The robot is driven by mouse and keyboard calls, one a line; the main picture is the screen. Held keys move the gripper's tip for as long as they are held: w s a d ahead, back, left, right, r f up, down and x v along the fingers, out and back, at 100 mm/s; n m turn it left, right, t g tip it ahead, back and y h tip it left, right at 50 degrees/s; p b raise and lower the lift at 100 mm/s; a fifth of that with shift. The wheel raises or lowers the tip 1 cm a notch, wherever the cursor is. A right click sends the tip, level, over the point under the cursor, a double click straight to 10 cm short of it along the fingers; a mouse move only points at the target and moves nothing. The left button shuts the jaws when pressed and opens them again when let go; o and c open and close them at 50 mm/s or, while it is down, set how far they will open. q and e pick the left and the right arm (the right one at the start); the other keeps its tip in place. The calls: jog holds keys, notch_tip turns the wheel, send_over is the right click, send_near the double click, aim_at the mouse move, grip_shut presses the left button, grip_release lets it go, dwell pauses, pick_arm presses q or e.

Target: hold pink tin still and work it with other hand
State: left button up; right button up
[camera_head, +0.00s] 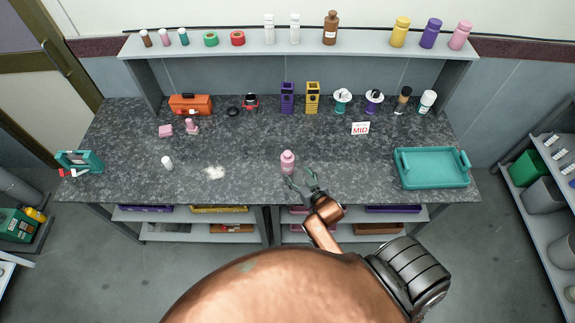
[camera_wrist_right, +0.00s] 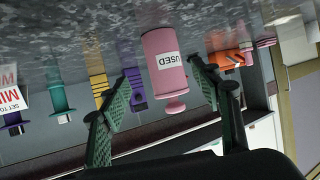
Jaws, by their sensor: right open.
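The pink tin (camera_head: 288,165) stands upright near the front middle of the dark speckled counter. In the right wrist view the pink tin (camera_wrist_right: 165,58) appears upside down, with a white label reading "USED" and a knobbed top. My right gripper (camera_head: 301,178) is open just in front of the tin, to its lower right in the head view. In the right wrist view its two green fingers (camera_wrist_right: 160,84) frame the tin with gaps on both sides. My left gripper is out of view.
A teal tray (camera_head: 432,186) lies at the counter's right. Counter around the tin is clear.

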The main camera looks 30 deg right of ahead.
aim_at(290, 166)
jog(key=shift+w+r, duration=0.2)
jog(key=shift+w, duration=0.3)
jog(key=shift+w+f, duration=0.1)
jog(key=shift+w, duration=0.3)
jog(key=x, duration=0.6)
jog(key=shift+w+a, duration=0.2)
jog(key=shift+w, duration=0.2)
jog(key=shift+c, duration=0.3)
jog(key=c, duration=1.3)
